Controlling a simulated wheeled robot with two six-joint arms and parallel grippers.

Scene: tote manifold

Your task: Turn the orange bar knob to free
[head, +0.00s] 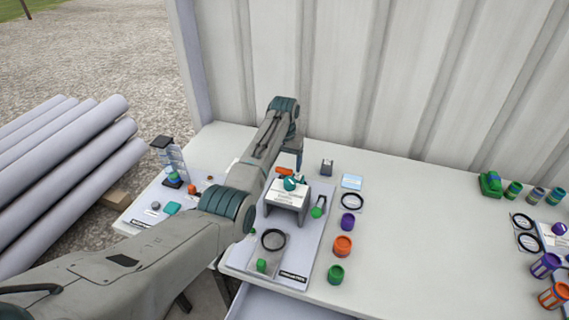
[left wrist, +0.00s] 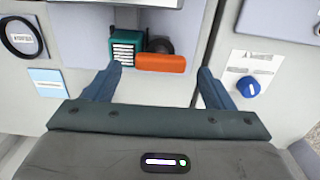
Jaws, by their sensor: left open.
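The orange bar knob (head: 284,171) is at the back of the pale panel (head: 312,250), just behind the white raised box. In the left wrist view the orange bar (left wrist: 160,63) lies roughly crosswise, beside a teal block with a striped label (left wrist: 123,50) and a dark round part (left wrist: 160,46). My left gripper (left wrist: 160,74) is open, with one blue finger on each side of the bar's line and a gap at each end. No contact shows. In the head view its fingers are partly hidden by my arm. My right gripper is not in view.
The white raised box (head: 287,196) with a teal part stands close by on the panel. Purple (head: 348,222), orange (head: 342,246) and green (head: 336,274) cups stand right of the panel. A blue knob (left wrist: 248,87) is beside the right finger in the wrist view. The table's middle right is clear.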

